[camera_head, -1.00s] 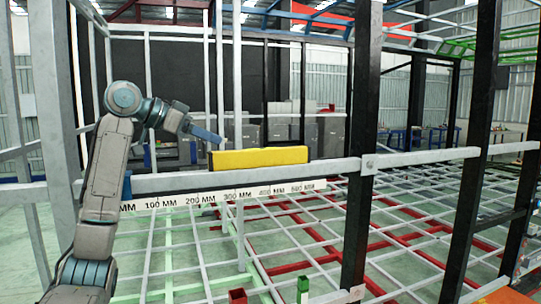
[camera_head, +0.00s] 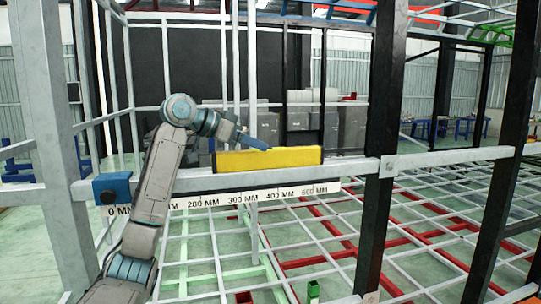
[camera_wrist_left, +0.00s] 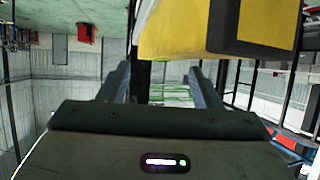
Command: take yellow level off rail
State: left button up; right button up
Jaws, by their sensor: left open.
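The yellow level (camera_head: 268,159) lies lengthwise on top of the grey horizontal rail (camera_head: 345,167) in the head view. My left gripper (camera_head: 255,142) is above the left part of the level, its fingers pointing right and slightly down. In the left wrist view the level (camera_wrist_left: 185,30) fills the top middle, with a dark end block at its right. The two fingers of my left gripper (camera_wrist_left: 163,80) stand apart with nothing between them. Whether a finger touches the level I cannot tell. My right gripper is not in view.
A white scale strip (camera_head: 260,195) marked in millimetres runs along the rail below the level. A blue block (camera_head: 111,188) sits on the rail at left. Dark upright posts (camera_head: 380,140) stand to the right. A grid frame with red bars lies beyond and below.

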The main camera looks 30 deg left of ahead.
aim_at(270, 149)
pick_arm(q)
jog(key=p+x, duration=0.2)
jog(key=x, duration=0.1)
jog(key=shift+d+p, duration=0.15)
jog(key=shift+p, duration=0.15)
jog(key=shift+w+d+f, duration=0.15)
jog(key=shift+w, duration=0.1)
jog(key=shift+w+d+f, duration=0.15)
jog(key=shift+w+f, duration=0.05)
jog(key=shift+f, duration=0.05)
jog(key=shift+s, duration=0.1)
jog(key=c, duration=1.2)
grip_shut()
jog(key=shift+r, duration=0.1)
